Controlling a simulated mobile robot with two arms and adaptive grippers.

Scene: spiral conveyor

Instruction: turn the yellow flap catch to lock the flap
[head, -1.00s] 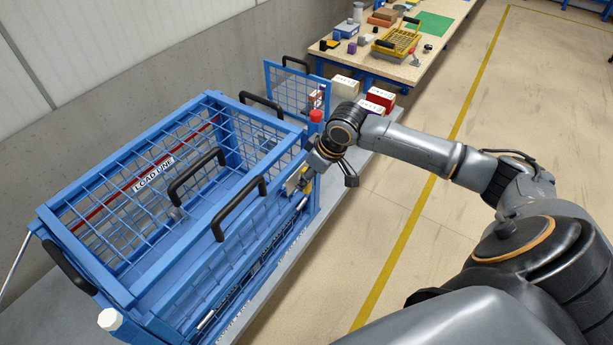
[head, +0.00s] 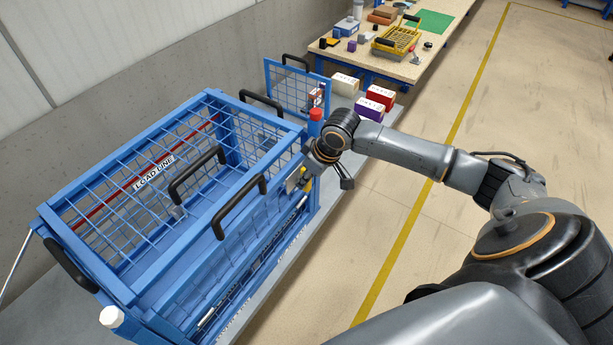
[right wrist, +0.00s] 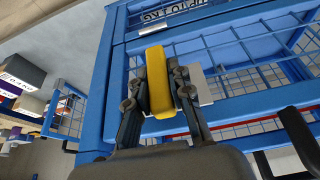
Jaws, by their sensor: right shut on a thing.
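The yellow flap catch (right wrist: 158,82) is a thick bar, seen large in the right wrist view between my right gripper's two fingers. It lies along the direction of the fingers, in front of the blue mesh front of the cage (right wrist: 110,85). My right gripper (right wrist: 157,88) is shut on it, with a finger on each side. In the head view only a small yellow part of the catch (head: 308,184) shows beside my right gripper (head: 303,180), at the cage's right front corner. My wrist hides much of the catch there. My left gripper is out of view.
The blue cage (head: 130,290) has black handles and a "LOAD LINE" sign (head: 155,172). A red-topped post (head: 316,115) stands close to my right wrist. Labelled boxes (head: 376,98) sit behind it. A workbench (head: 400,70) is at the back; the floor at right is clear.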

